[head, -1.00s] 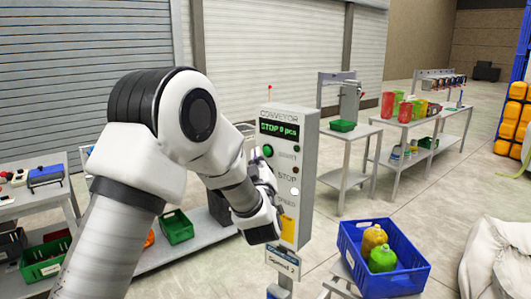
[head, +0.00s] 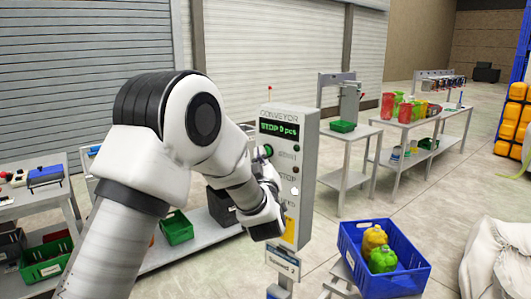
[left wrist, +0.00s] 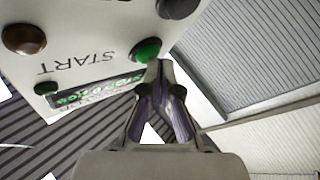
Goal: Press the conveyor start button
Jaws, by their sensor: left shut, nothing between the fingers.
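The grey conveyor control box (head: 303,190) stands upright in the middle of the head view, with its display reading STOP 0 pcs. The green start button (head: 268,151) is on its front, partly behind my left gripper. My left gripper (head: 266,178) is shut and empty in front of the box. In the left wrist view the box shows upside down, and the closed fingertips (left wrist: 160,68) are right at the green button (left wrist: 146,50). I cannot tell whether they touch it. My right gripper is not in view.
A dark red-brown stop button (left wrist: 24,39) sits on the same face. A blue crate (head: 405,280) with yellow and green items stands to the lower right. Shelved tables (head: 350,140) stand behind. A low grey bench (head: 185,250) is to the left.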

